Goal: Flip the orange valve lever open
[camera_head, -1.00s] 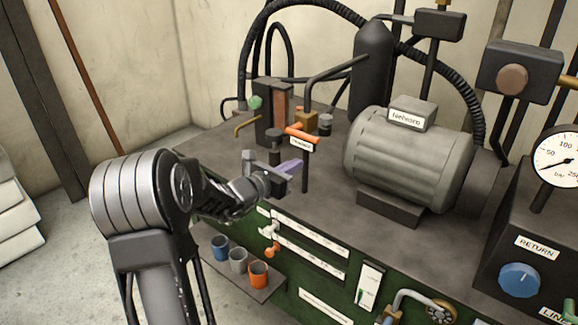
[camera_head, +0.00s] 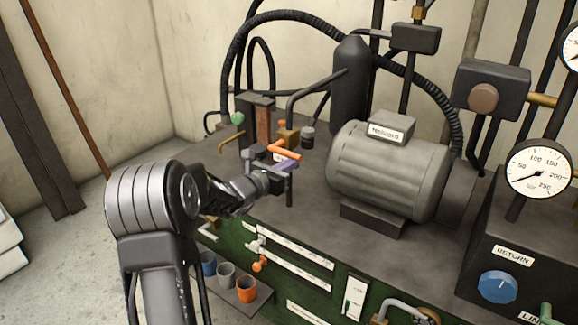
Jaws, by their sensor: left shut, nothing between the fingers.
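The orange valve lever (camera_head: 285,149) sits on top of the bench, in front of a small brass block, with a white label just below it. It lies roughly level, slanting down to the right. My left gripper (camera_head: 284,164) is shut and empty, with its purple fingertips just below the lever and partly over the label. I cannot tell whether the fingertips touch the lever. The gripper hides part of the valve's post. My right gripper is not in view.
A grey motor (camera_head: 385,168) stands close to the right of the lever. A black cylinder (camera_head: 351,90) and hoses rise behind. A smaller orange handle (camera_head: 260,264) is on the green front, above several cups. A gauge box (camera_head: 530,225) stands at right.

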